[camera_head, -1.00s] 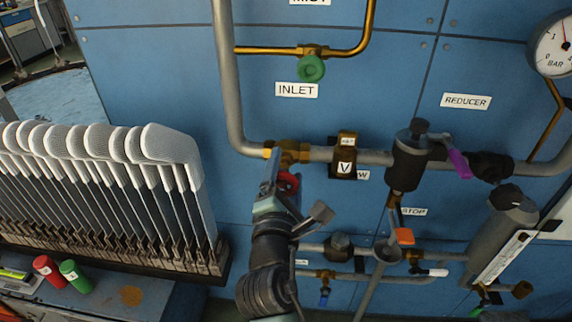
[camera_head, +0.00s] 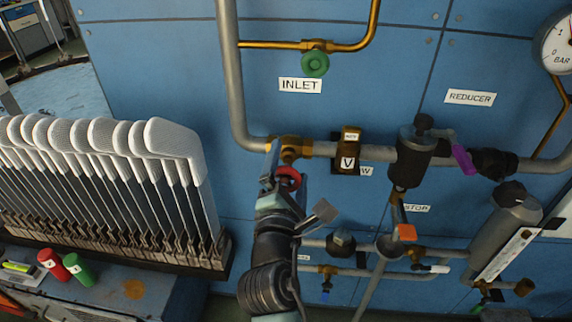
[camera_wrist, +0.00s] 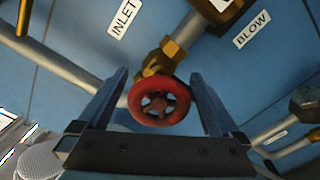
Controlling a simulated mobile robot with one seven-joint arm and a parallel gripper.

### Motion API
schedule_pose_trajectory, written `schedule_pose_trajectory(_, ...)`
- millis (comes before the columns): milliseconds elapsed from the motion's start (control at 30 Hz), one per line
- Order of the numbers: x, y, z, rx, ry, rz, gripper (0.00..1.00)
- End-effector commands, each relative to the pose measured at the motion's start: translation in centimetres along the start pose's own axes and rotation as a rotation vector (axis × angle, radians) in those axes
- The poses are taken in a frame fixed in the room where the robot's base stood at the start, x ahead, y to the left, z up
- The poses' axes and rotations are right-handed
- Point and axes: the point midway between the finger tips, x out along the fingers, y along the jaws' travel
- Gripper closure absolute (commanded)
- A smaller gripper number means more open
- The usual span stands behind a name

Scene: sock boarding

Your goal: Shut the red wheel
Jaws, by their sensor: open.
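The red wheel (camera_head: 288,177) sits below a brass valve body (camera_head: 289,149) on the grey pipe, under the INLET label. In the wrist view the red wheel (camera_wrist: 158,101) faces the camera, with a star-shaped brass-coloured hub. My gripper (camera_head: 285,172) is at the wheel in the head view and partly covers it. In the wrist view my gripper (camera_wrist: 158,85) is open, one finger on each side of the wheel.
A green wheel (camera_head: 315,64) is above the INLET label (camera_head: 300,85). A brass block marked V (camera_head: 347,151) and the dark reducer (camera_head: 412,158) are to the right. An orange-handled valve (camera_head: 405,232) is lower right. White sock forms (camera_head: 170,138) stand left.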

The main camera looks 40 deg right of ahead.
Motion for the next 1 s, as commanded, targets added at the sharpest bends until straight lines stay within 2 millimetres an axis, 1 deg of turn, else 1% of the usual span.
schedule_pose_trajectory(167,-2.5,0.0,-0.1,0.000,0.003,0.000,0.00)
schedule_pose_trajectory(400,-7.7,-0.1,-0.2,0.000,0.005,-0.001,0.00)
schedule_pose_trajectory(500,-9.6,-0.1,-0.2,-0.001,0.005,-0.001,0.00)
schedule_pose_trajectory(600,-11.0,-0.1,-0.1,-0.001,0.003,0.000,0.00)
schedule_pose_trajectory(700,-12.0,-0.1,-0.1,0.000,0.003,-0.001,0.00)
schedule_pose_trajectory(800,-12.5,-0.1,-0.1,-0.001,0.003,-0.001,0.00)
schedule_pose_trajectory(1000,-12.6,0.0,0.0,0.001,0.001,-0.001,0.00)
